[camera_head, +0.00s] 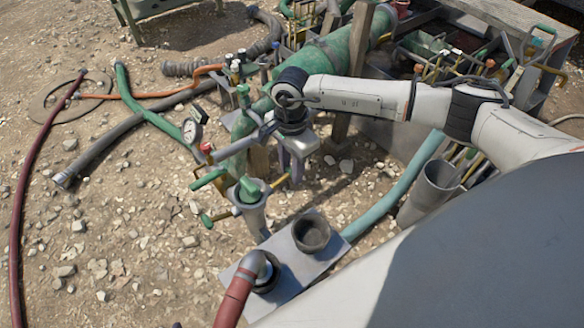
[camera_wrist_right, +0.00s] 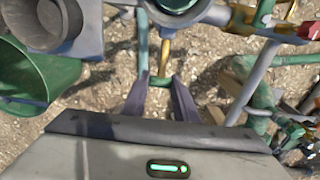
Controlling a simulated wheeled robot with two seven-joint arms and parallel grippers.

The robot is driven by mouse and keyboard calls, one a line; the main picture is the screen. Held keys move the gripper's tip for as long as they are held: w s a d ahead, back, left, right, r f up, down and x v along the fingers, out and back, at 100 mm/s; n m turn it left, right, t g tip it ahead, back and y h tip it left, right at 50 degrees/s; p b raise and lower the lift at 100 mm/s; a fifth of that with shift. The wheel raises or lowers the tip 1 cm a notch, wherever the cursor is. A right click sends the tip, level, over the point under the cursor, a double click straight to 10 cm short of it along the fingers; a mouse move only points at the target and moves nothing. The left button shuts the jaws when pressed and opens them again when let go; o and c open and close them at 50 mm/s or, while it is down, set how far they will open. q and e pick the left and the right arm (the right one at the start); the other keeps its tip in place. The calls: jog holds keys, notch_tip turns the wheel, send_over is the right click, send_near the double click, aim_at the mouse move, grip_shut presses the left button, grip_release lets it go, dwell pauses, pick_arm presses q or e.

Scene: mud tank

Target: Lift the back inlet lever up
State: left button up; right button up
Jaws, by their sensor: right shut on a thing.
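My right gripper (camera_head: 297,174) reaches down over the pipework in the middle of the head view. In the right wrist view its two fingers (camera_wrist_right: 161,88) are shut on a lever with a green cross handle (camera_wrist_right: 159,82) and a yellow stem (camera_wrist_right: 164,57). In the head view the gripper hides the handle, and a yellow stem (camera_head: 279,181) shows just to its left. I cannot tell for sure from these views that this is the back inlet lever. Another green-handled lever (camera_head: 208,180) stands further left. My left gripper is not in view.
A grey funnel-like pipe end with a green piece (camera_head: 250,191) stands left of the gripper. A pressure gauge (camera_head: 192,130) and a large green pipe (camera_head: 330,58) lie behind. A grey plate (camera_head: 295,262) with round ports is in front.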

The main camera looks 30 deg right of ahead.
jog(key=shift+w+a+r, duration=0.1)
jog(key=shift+r, duration=0.1)
jog(key=shift+a+r+p, duration=0.35)
jog(key=shift+r+p, duration=0.3)
jog(key=shift+r, duration=0.2)
jog(key=o, duration=2)
jog(key=shift+f, duration=0.1)
jog(key=shift+d, duration=0.1)
jog(key=shift+r+p, duration=2.6)
jog(key=shift+r, duration=1.4)
